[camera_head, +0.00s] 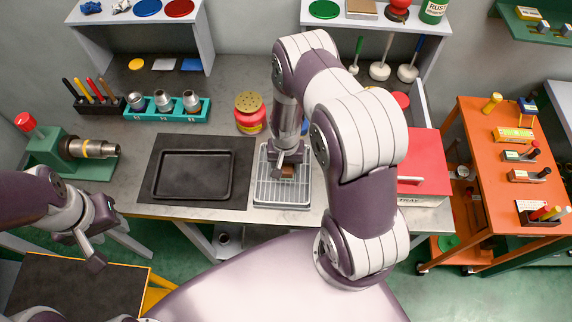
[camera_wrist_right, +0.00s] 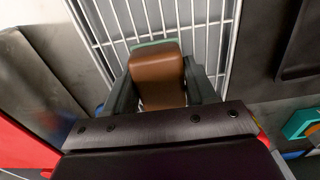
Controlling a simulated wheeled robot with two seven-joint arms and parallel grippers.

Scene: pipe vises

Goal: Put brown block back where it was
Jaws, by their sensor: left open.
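The brown block (camera_head: 288,171) is at the wire rack tray (camera_head: 283,200) in the middle of the bench. My right gripper (camera_head: 285,160) points down over the rack. In the right wrist view the brown block (camera_wrist_right: 158,75) sits between the two dark fingers (camera_wrist_right: 160,95), which press close on both sides, with the rack's bars (camera_wrist_right: 105,20) behind it. A teal edge shows at the block's far end. I cannot tell whether the block touches the rack. My left gripper (camera_head: 95,247) is open and empty, off the bench's front left.
A black mat with a dark tray (camera_head: 195,175) lies left of the rack. A red-and-yellow can (camera_head: 250,112) stands behind it. A red box (camera_head: 420,165) stands to the right, behind my right arm. A green pipe vise (camera_head: 65,155) is at the left.

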